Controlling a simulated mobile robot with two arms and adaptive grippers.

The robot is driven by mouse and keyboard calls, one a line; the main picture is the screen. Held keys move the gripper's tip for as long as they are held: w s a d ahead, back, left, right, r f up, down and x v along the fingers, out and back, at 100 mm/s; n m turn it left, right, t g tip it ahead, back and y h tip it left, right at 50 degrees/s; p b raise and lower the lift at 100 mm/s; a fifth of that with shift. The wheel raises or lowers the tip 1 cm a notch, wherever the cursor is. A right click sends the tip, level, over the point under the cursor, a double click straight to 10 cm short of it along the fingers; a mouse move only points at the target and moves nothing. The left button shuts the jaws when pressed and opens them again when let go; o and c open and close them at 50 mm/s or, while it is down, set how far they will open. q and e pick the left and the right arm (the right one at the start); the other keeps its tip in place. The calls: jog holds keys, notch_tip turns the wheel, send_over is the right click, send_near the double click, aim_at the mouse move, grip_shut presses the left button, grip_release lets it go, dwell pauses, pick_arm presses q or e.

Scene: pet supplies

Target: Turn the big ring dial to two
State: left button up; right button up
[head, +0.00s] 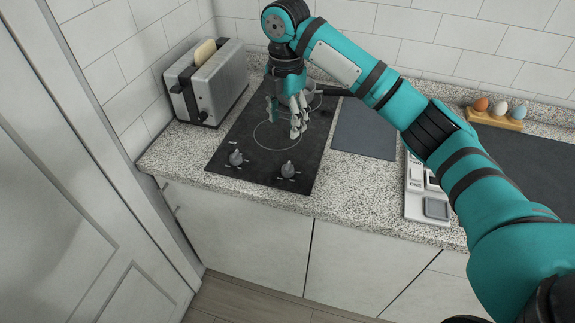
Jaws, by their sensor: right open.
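The black cooktop (225,178) is set in the speckled counter and carries two grey dials at its front edge. The left dial (237,157) and the right dial (288,171) stand apart, with small pale marks around them too small to read. I cannot tell from the picture which dial belongs to the big ring. A thin pale ring (256,138) is drawn on the cooktop behind the dials. My right gripper (285,114) is open, pointing down above the cooktop, behind the dials and apart from them. My left gripper is not in view.
A toaster (222,84) with bread stands left of the cooktop. A grey mat (366,130), a white panel (416,207) and a wooden egg holder (494,121) lie to the right. A white door (75,200) is at left.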

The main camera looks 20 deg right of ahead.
jog(key=r, duration=0.1)
jog(key=p, duration=0.3)
send_near(288, 165)
notch_tip(288, 165, down, 10)
jog(key=shift+f, duration=0.15)
jog(key=shift+c, duration=0.4)
